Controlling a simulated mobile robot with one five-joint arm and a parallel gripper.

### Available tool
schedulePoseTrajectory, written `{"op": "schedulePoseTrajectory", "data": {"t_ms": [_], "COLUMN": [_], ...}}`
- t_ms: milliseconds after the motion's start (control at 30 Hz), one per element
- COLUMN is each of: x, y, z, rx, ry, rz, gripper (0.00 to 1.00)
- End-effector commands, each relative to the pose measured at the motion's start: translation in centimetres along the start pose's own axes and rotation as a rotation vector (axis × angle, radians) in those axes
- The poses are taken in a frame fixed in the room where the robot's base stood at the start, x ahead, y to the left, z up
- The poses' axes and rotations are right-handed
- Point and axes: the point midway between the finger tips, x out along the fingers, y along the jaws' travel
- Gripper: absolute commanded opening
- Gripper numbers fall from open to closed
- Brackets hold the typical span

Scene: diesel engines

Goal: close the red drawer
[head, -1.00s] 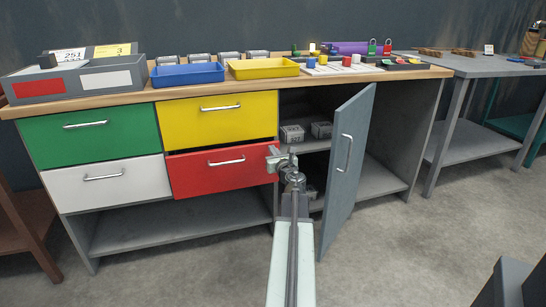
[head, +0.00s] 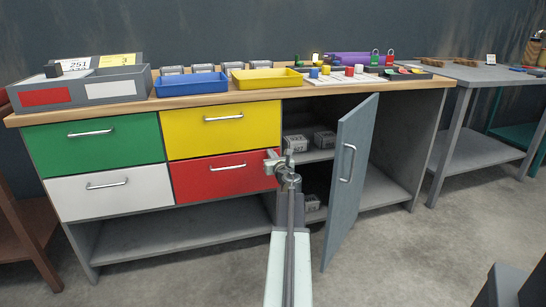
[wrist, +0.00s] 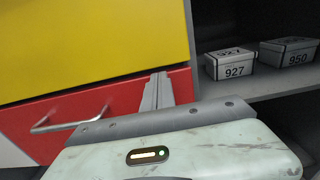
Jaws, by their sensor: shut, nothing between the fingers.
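The red drawer (head: 222,178) is in the lower middle of the workbench, below the yellow drawer (head: 222,131). Its front now looks about level with the drawers around it; a small remaining gap cannot be ruled out. It also shows in the wrist view (wrist: 125,100), with its metal handle (wrist: 70,120) at the left. My gripper (head: 281,160) is shut and empty at the right edge of the red drawer front. In the wrist view my gripper (wrist: 156,92) overlaps the drawer's right end; whether it touches cannot be told.
A grey cabinet door (head: 350,175) stands open just right of my arm. Behind it are shelves with grey boxes (wrist: 231,64). The green drawer (head: 92,139) and white drawer (head: 110,191) look shut. Free floor lies in front of the bench.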

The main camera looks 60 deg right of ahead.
Motion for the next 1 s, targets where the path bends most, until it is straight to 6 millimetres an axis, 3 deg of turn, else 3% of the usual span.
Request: {"op": "schedulePoseTrajectory", "data": {"t_ms": [100, 267, 433, 700, 833, 1000], "x": [0.9, 0.1, -3.6, -10.9, -12.6, -13.3], "y": [-0.1, 0.3, 1.3, 0.8, 0.8, 0.9], "z": [0.3, 0.3, 0.3, 0.2, 0.2, 0.1], "rx": [0.006, 0.007, 0.003, 0.001, 0.001, 0.000], "ry": [-0.003, -0.004, -0.003, -0.002, -0.002, -0.002], "rz": [-0.003, -0.001, 0.004, -0.001, 0.001, 0.003], "gripper": [0.00, 0.00, 0.00, 0.00, 0.00, 0.00]}}
